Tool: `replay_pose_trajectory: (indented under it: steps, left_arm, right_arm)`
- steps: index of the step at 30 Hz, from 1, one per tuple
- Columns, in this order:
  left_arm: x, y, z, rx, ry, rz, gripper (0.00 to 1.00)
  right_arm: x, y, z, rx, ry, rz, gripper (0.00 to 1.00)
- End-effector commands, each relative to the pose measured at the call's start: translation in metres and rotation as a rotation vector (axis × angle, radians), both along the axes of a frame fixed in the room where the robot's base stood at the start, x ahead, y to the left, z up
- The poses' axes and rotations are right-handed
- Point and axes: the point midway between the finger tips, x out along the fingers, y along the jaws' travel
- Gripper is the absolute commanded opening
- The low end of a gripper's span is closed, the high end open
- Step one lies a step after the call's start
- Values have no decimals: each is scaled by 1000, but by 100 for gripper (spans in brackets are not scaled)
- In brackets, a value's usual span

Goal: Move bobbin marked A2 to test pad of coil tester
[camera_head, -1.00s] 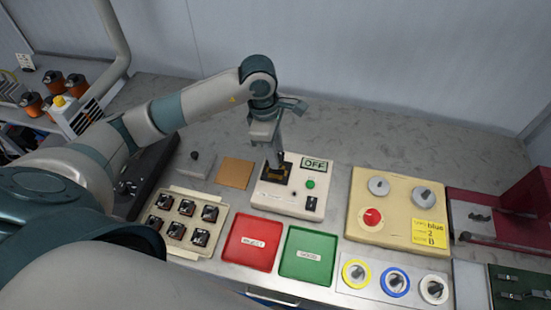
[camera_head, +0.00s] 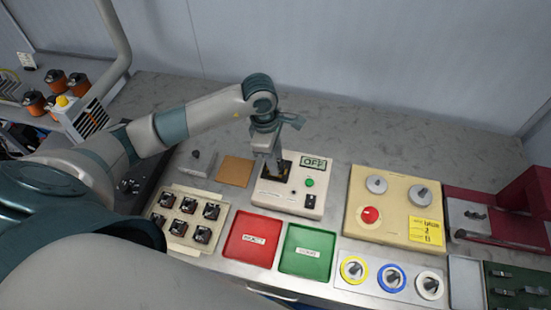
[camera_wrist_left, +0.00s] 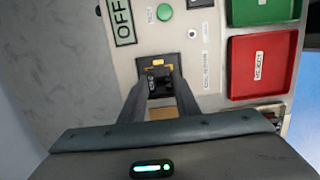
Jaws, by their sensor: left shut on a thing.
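The coil tester (camera_head: 325,178) is a cream box with a display reading OFF, a green button and a dark switch. Its test pad (camera_head: 288,166) is a dark square on the left part. My left gripper (camera_head: 275,168) points down over the pad. It is shut on a small dark bobbin (camera_wrist_left: 157,79), which is at the pad in the left wrist view. The fingers hide part of the bobbin, and I cannot read its mark. I cannot tell whether its base touches the pad. My right gripper is not in view.
A cream tray (camera_head: 173,190) holds several dark bobbins to the left. A red REJECT tray (camera_head: 251,253) and a green tray (camera_head: 305,266) lie in front of the tester. A beige panel with knobs (camera_head: 392,220) stands to the right. A brown square (camera_head: 236,171) lies left of the tester.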

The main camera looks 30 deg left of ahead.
Motion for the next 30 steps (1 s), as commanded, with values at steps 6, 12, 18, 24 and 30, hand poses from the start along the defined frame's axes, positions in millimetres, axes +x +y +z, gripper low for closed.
replay_pose_trajectory:
  steps: [6, 12, 18, 24, 30]
  left_arm:
    - [0, 0, -2, 0, 0, 0, 48]
    - [0, 0, -2, 0, 0, 0, 48]
    - [0, 0, 1, 0, 0, 0, 48]
    - [1, 3, 14, 1, -4, 1, 48]
    - [0, 8, 45, 2, -6, -1, 48]
  right_arm:
    - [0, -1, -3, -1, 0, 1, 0]
    - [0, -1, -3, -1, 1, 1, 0]
    - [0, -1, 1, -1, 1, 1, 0]
    - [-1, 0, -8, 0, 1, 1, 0]
    - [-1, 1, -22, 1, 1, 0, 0]
